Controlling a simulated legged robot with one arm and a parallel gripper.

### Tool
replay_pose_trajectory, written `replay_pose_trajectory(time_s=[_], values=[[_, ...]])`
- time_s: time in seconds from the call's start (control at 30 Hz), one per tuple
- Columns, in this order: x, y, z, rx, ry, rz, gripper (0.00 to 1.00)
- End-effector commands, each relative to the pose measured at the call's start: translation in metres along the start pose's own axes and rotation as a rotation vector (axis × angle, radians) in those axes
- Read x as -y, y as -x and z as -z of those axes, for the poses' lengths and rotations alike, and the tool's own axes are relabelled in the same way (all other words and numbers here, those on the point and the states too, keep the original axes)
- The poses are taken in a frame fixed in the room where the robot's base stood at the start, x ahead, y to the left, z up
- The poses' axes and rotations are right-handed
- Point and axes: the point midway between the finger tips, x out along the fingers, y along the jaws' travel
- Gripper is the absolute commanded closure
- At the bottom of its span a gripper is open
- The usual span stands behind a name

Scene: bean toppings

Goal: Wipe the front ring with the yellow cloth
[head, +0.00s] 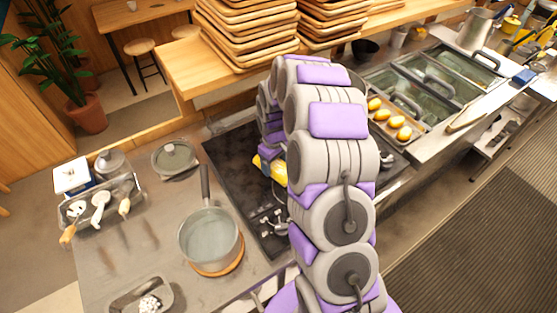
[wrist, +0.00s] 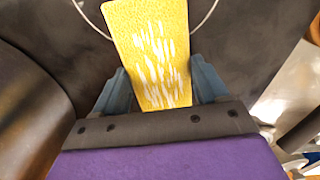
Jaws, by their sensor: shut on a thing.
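In the wrist view, my gripper (wrist: 155,92) is shut on the yellow cloth (wrist: 150,40). The cloth is flat and stiff-looking, with white streaks down its middle, and it sticks out beyond the fingers over a dark surface. A thin pale curved line, perhaps part of a ring, shows on both sides of the cloth. In the head view, a small part of the yellow cloth (head: 270,170) shows just left of my arm, over the black stove top (head: 230,160). My arm hides my gripper and much of the stove there, and I cannot make out the front ring clearly.
A pot (head: 209,238) stands on a round wooden trivet left of the stove. A lid (head: 175,159), a tray of utensils (head: 98,207) and a small metal tray (head: 141,297) lie on the counter. Stacked wooden trays (head: 245,35) sit on the shelf behind. Yellow food (head: 397,121) lies on the right.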

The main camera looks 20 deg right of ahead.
Motion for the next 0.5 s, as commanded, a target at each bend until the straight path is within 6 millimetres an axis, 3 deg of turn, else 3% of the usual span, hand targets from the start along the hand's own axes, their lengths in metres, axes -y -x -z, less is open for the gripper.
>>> replay_pose_trajectory(time_s=[0.5], values=[[0.0013, -0.0003, -0.0007, 0.002, -0.001, 0.002, 0.63]])
